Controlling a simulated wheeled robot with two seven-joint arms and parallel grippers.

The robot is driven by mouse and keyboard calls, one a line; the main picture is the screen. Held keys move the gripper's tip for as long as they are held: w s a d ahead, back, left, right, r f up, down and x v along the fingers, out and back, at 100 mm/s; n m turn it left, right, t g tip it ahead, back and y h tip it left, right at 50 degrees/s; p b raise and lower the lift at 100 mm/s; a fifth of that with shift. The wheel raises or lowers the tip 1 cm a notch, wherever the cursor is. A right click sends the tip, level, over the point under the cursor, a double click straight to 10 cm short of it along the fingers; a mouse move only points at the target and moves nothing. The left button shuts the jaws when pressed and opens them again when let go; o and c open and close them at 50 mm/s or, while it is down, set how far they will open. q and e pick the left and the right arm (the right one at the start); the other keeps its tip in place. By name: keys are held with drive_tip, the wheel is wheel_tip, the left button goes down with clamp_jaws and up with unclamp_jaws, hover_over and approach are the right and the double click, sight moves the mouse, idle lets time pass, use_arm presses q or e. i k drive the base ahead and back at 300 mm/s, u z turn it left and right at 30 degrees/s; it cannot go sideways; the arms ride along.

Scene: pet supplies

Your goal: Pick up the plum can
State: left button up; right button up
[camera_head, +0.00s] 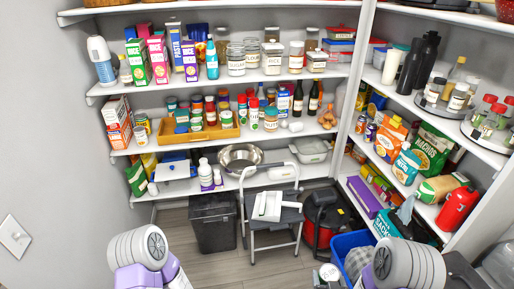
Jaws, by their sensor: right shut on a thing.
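I cannot pick out the plum can; no label reading plum is legible. Several small cans and jars (210,110) stand on the middle back shelf around a wooden tray (188,137), their labels too small to read. My right gripper (330,273) appears only in part at the bottom edge, low and apart from the shelves. It is shut on a small round thing, too small and cut off to name. My left gripper is out of view; only the rounded white joint of my left arm shows at lower left.
A step stool (272,221) with a white object on it stands before the shelves. A dark bin (214,222) is left of it; a red and black machine (325,215) and a blue crate (342,242) are right. Loaded shelves line the back and right. Some floor (240,268) is clear.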

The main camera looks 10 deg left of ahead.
sight(140, 135)
drive_tip(key=u, duration=1)
drive_tip(key=i, duration=2.3)
drive_tip(key=z, duration=0.1)
